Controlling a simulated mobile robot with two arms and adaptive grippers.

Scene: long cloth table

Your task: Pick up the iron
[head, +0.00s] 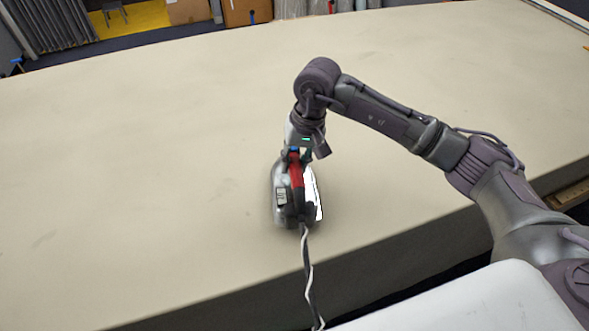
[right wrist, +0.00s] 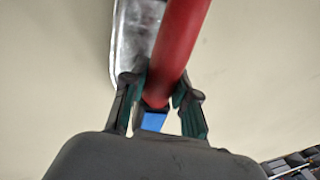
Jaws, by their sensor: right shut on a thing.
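The iron (head: 282,206) is on the cloth table near its front edge, with a silver body, a red handle and a dark rear. A black and white cord runs from its rear over the table's front edge. My right gripper (head: 299,156) reaches down to the far end of the handle. In the right wrist view, the two fingers of the gripper (right wrist: 160,100) are closed around the red handle (right wrist: 182,40), with a blue part just below it. Part of the silver iron body shows behind the handle. I cannot tell whether the iron is lifted. My left gripper is not in view.
The long beige table (head: 150,130) is otherwise bare, with wide free room left of and beyond the iron. Its front edge runs close behind the iron's rear. Boxes (head: 247,12) and a grey curtain (head: 52,22) stand beyond the table's far edge.

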